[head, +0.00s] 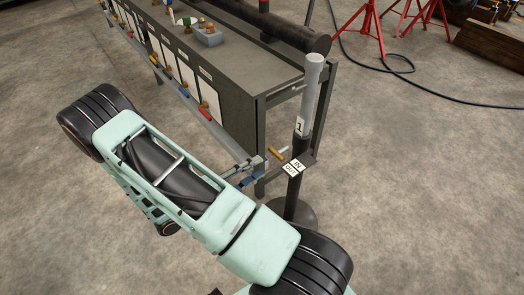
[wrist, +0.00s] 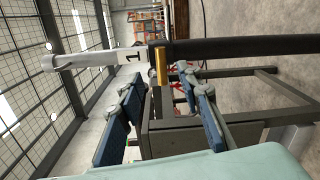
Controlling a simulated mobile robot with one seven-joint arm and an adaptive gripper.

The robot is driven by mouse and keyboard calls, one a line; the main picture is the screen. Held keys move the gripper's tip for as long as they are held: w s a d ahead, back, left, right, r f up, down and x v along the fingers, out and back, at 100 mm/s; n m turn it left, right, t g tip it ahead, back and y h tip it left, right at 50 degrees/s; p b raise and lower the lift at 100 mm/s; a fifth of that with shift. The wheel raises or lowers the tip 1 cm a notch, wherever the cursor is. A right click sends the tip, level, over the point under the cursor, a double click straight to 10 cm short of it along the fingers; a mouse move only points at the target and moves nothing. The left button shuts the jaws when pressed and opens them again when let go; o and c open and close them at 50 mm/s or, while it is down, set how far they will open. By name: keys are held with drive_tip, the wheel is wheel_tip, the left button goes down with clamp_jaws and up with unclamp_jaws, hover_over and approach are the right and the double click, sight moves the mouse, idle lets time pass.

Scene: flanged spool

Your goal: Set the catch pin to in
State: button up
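The stand is a dark upright post (head: 299,155) with a grey upper tube (head: 312,90) and a label "1". A catch pin with a brass-coloured handle (head: 275,153) sticks out from the post's left side; a short light bar shows beside it. The IN/OUT label (head: 294,167) is just right of the pin. In the wrist view the post lies sideways and the brass pin handle (wrist: 161,66) shows between the fingertips. My gripper (head: 257,170) (wrist: 160,78) is open, with blue-padded fingers apart and nothing held. Whether the fingertips reach around the handle I cannot tell.
A dark metal bench (head: 235,75) with white panels and coloured handles stands close behind my gripper. Red stands (head: 372,25) and a black cable (head: 430,95) are farther back.

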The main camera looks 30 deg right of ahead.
sight(279, 151)
drive_tip(key=shift+n+t, duration=0.3)
drive_tip(key=d, duration=0.3)
drive_tip(key=w+d+b, duration=0.1)
drive_tip(key=d, duration=0.6)
drive_tip(key=shift+w+d+f, duration=0.1)
drive_tip(key=shift+w+f, duration=0.05)
drive_tip(key=shift+w, duration=0.15)
drive_tip(key=shift+c, duration=0.2)
clamp_jaws()
